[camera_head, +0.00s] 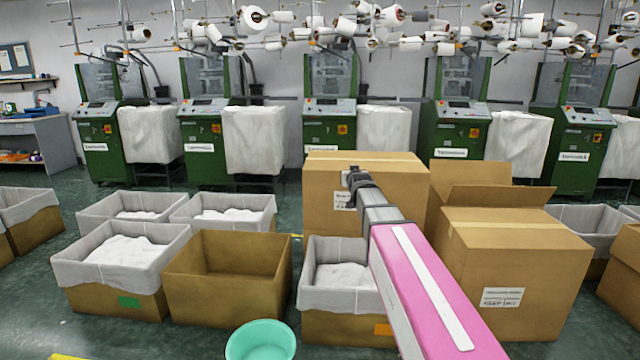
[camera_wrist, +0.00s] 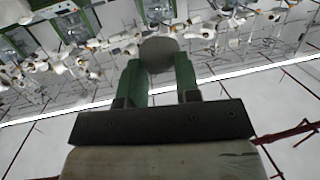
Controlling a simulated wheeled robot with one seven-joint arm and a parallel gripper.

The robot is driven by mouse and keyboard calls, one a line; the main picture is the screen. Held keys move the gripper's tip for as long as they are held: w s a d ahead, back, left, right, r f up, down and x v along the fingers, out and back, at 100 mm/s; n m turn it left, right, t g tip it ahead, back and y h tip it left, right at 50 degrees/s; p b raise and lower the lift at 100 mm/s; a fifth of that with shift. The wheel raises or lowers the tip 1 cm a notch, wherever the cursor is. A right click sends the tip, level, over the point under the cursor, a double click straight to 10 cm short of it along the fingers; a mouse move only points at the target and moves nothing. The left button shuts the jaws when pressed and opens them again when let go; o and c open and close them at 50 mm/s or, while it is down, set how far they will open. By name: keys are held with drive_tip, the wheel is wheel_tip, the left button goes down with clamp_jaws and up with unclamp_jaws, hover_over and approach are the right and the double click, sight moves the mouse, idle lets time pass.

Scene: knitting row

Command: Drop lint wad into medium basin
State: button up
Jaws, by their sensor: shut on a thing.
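In the wrist view my gripper (camera_wrist: 158,85) has two green fingers shut on a rounded grey lump, the lint wad (camera_wrist: 158,54), which sits between the fingertips. In the head view my gripper (camera_head: 352,178) is at the end of the raised pink and grey arm, in front of the tall closed carton; the wad cannot be made out clearly there. A turquoise round basin (camera_head: 260,341), the only basin in sight, stands on the floor at the bottom, left of the arm. Its visible inside looks empty, and its lower edge is cut off by the frame.
An open empty carton (camera_head: 228,275) stands behind the basin. Lined cartons with white material (camera_head: 120,255) stand to its left, and another (camera_head: 341,285) is to its right. Green knitting machines (camera_head: 330,115) line the back.

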drive_tip(key=w+a+f+n+y, duration=0.1)
drive_tip(key=a+f, duration=0.6)
drive_tip(key=f, duration=0.4)
drive_tip(key=a+f+n+y, duration=0.1)
drive_tip(key=a+f+y, duration=0.1)
drive_tip(key=a+f, duration=0.65)
drive_tip(key=w+a+f+n+y, duration=0.1)
drive_tip(key=a+f, duration=0.5)
drive_tip(key=f, duration=0.6)
drive_tip(key=s+a+f+n+g+y, duration=0.1)
drive_tip(key=s+a+f, duration=0.3)
drive_tip(key=f, duration=0.8)
drive_tip(key=s+a+f+y, duration=0.1)
drive_tip(key=s+a+f, duration=0.4)
drive_tip(key=f, duration=0.7)
drive_tip(key=s+a+f+n+g+y, duration=0.1)
drive_tip(key=s+a+f, duration=0.4)
drive_tip(key=f, duration=0.7)
drive_tip(key=shift+a+f+n+g+y, duration=0.25)
drive_tip(key=shift+a+n+g+y, duration=0.05)
drive_tip(key=o, duration=1)
drive_tip(key=shift+c, duration=0.2)
